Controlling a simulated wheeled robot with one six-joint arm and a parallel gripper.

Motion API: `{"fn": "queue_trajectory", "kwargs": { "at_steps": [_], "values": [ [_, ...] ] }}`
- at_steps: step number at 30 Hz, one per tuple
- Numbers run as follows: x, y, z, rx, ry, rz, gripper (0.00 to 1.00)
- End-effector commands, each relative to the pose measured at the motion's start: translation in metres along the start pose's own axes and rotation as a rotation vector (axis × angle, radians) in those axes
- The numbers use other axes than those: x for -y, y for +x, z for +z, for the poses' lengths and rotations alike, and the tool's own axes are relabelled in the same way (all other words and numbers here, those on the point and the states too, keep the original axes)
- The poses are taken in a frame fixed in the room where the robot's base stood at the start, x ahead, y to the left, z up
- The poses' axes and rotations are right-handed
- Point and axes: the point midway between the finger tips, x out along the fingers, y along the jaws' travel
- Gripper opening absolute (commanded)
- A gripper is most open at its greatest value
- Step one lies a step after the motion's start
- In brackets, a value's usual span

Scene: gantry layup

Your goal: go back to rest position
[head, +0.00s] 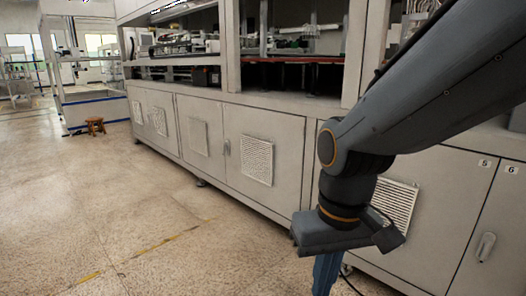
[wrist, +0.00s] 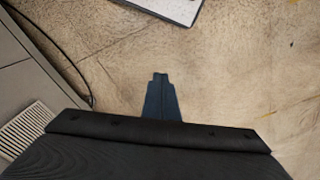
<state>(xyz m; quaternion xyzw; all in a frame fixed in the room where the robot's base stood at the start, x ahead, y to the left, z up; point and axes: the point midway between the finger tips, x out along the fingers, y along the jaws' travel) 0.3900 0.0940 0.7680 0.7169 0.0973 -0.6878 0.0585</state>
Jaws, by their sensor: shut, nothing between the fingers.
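My gripper (head: 326,275) hangs from my arm at the lower right of the head view and points down at the floor. In the wrist view its fingers (wrist: 160,92) are together, with nothing between them. Below them is only the floor. The fingertips are cut off by the bottom edge of the head view.
A long grey machine cabinet (head: 268,125) with vented doors runs along the right, close to my arm. A black cable (wrist: 62,48) lies by its base. A flat pale object (wrist: 178,8) lies at the wrist view's top. A small stool (head: 95,122) stands far left. The floor (head: 90,205) at left is open.

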Motion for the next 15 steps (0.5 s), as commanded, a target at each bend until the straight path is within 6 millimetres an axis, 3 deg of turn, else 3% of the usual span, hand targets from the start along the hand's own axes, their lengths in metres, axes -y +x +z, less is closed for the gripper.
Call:
{"fn": "queue_trajectory", "kwargs": {
  "at_steps": [3,15],
  "values": [
    [0.011,-0.008,0.022,0.040,-0.064,-0.008,0.00],
    [-0.009,-0.037,0.018,0.038,0.015,0.009,0.00]
  ]
}}
